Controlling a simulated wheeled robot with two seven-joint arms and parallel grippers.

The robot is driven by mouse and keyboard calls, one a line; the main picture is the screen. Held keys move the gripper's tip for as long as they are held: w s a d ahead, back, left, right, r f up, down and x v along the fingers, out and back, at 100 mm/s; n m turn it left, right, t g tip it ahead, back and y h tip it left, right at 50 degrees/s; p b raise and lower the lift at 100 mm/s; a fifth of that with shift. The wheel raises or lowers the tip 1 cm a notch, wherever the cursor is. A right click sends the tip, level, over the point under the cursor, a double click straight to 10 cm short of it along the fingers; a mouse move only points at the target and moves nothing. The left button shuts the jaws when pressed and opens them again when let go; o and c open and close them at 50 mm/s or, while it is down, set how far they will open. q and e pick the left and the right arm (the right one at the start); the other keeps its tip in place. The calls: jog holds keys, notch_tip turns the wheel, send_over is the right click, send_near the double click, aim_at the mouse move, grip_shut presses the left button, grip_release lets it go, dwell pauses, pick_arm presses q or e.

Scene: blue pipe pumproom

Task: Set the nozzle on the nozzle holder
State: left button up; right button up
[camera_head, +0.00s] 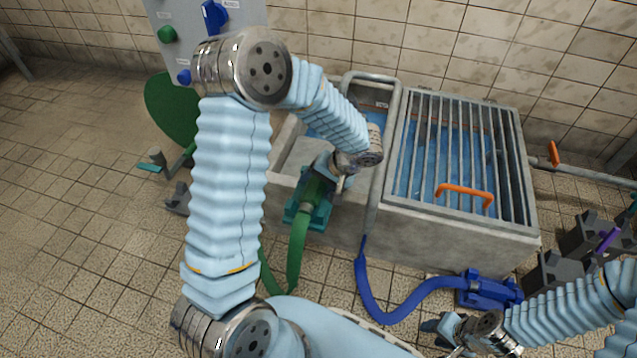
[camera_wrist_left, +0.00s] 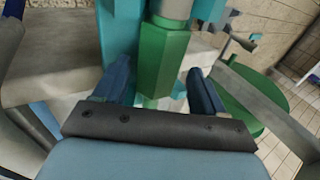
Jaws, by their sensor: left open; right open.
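The green nozzle (camera_head: 313,190), with a green hose (camera_head: 297,250) at its lower end, stands at the teal nozzle holder (camera_head: 292,211) on the front of the concrete basin. In the left wrist view the green nozzle (camera_wrist_left: 163,60) runs between the fingers, beside teal holder parts (camera_wrist_left: 121,35). My left gripper (camera_head: 330,168) is open, with its fingers on either side of the nozzle. It partly hides the nozzle's upper end in the head view. Whether the nozzle is fully seated cannot be told. My right gripper (camera_head: 436,330) is open and empty at the lower right.
The concrete basin (camera_head: 455,228) has a barred grate with an orange handle (camera_head: 465,192) over blue water. A blue hose (camera_head: 395,312) runs to a blue fitting (camera_head: 487,292) on the floor. A grey panel (camera_head: 160,12) with knobs stands at the left. The left floor is mostly clear.

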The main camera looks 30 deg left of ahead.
pick_arm(q)
jog(key=p+v, duration=0.1)
jog(key=v, duration=1.2)
jog(key=shift+d+r+p, duration=0.15)
jog(key=shift+r+p, duration=0.25)
pick_arm(e)
jog(key=shift+v, duration=0.8)
jog(key=shift+a, duration=0.15)
